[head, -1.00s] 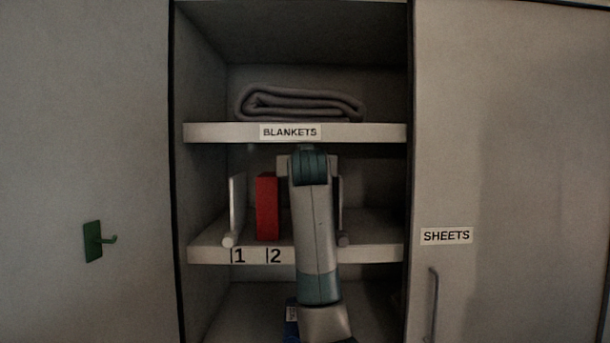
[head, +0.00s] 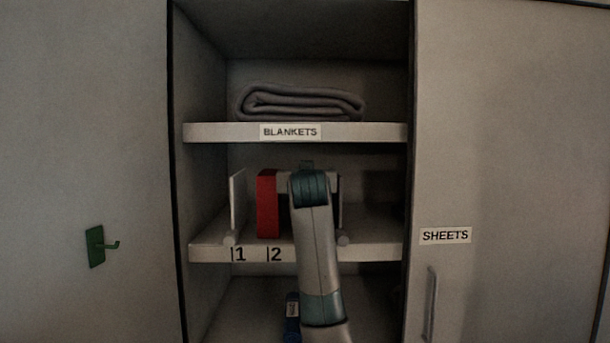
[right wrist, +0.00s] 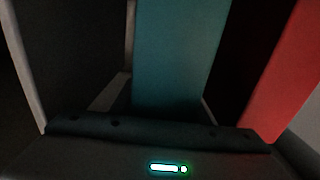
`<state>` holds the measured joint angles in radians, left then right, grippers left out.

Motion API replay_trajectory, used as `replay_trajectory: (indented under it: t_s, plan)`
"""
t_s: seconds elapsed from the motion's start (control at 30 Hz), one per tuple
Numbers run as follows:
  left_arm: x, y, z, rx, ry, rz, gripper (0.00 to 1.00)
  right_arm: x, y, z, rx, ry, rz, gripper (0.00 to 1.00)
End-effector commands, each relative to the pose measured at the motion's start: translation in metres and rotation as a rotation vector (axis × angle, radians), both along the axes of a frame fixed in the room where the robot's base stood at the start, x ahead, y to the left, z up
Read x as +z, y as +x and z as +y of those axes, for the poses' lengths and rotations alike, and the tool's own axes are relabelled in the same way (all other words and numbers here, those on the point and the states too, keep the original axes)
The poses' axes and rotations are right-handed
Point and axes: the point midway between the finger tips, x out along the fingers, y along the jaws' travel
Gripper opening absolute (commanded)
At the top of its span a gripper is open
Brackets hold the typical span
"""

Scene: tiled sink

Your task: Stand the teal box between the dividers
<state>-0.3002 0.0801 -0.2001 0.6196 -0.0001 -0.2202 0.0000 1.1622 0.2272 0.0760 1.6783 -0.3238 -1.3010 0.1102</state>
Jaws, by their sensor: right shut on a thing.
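The teal box (right wrist: 180,55) stands out in the middle of the right wrist view, directly in front of my right gripper (right wrist: 160,125). The gripper is shut on it; the fingertips are not clear in the dark. In the head view my right gripper (head: 308,183) is at the middle shelf, and my wrist and forearm hide most or all of the box. A left divider (head: 237,205) and a right divider (head: 341,210) show on either side. A red box (head: 267,204) stands upright above label 2, just left of my wrist. My left gripper is not in view.
The middle shelf (head: 215,252) carries labels 1 and 2; any further label is hidden by my arm. The blankets shelf (head: 220,132) with a folded blanket (head: 300,102) is close above. A blue item (head: 292,318) sits below.

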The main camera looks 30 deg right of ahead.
Motion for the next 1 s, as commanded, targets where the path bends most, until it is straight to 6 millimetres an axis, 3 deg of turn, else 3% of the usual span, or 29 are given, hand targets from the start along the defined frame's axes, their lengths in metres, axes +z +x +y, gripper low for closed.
replay_trajectory:
  t_s: [0.07,0.1,0.17,0.2,0.67,1.0]
  plan:
    - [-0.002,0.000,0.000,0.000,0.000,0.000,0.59,-0.001,0.000,0.000,0.000,-0.001,-0.002,0.00]
    - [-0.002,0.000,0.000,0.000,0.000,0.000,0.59,-0.003,0.000,0.000,0.000,0.000,0.000,0.43]
    - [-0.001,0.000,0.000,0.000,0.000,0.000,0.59,-0.002,0.000,0.000,0.000,0.000,0.000,0.57]
    - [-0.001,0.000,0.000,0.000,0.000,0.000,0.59,-0.002,0.000,0.000,0.000,0.000,0.000,0.59]
    - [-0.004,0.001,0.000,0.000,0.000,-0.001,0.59,-0.001,-0.004,0.003,0.001,0.000,-0.002,0.59]
    - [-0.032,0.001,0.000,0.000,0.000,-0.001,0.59,-0.003,-0.044,0.028,0.001,0.000,-0.004,0.59]
